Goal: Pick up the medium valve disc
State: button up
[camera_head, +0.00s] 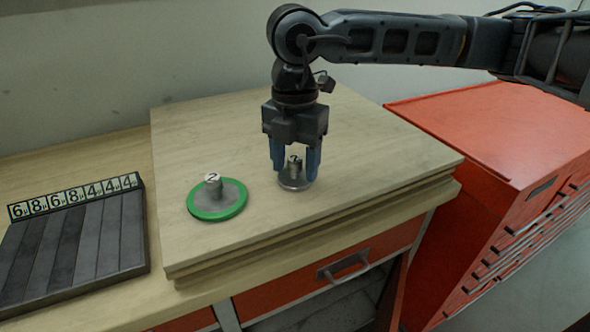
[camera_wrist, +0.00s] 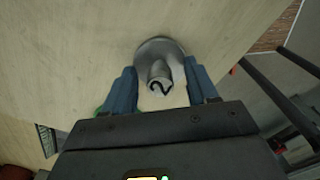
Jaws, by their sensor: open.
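A small grey metal disc (camera_head: 295,184) with an upright stem stands on the wooden board, and the stem's top carries a dark mark. My gripper (camera_head: 296,165) points down over it, open, with one blue finger on each side of the stem. In the wrist view the same disc (camera_wrist: 160,49) shows between the fingers, its stem top marked like a 2. A wider disc with a green rim (camera_head: 217,200) and a stem marked like a 2 lies to the left on the board. I cannot tell which disc is the medium one.
The thick wooden board (camera_head: 350,130) lies on a wooden bench. A dark slotted tray (camera_head: 75,245) with numbered labels stands at the left. A red cabinet (camera_head: 480,130) stands at the right. The board's back and right parts are clear.

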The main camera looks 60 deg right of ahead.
jog(key=c, duration=1)
grip_shut()
jog(key=shift+r, duration=0.15)
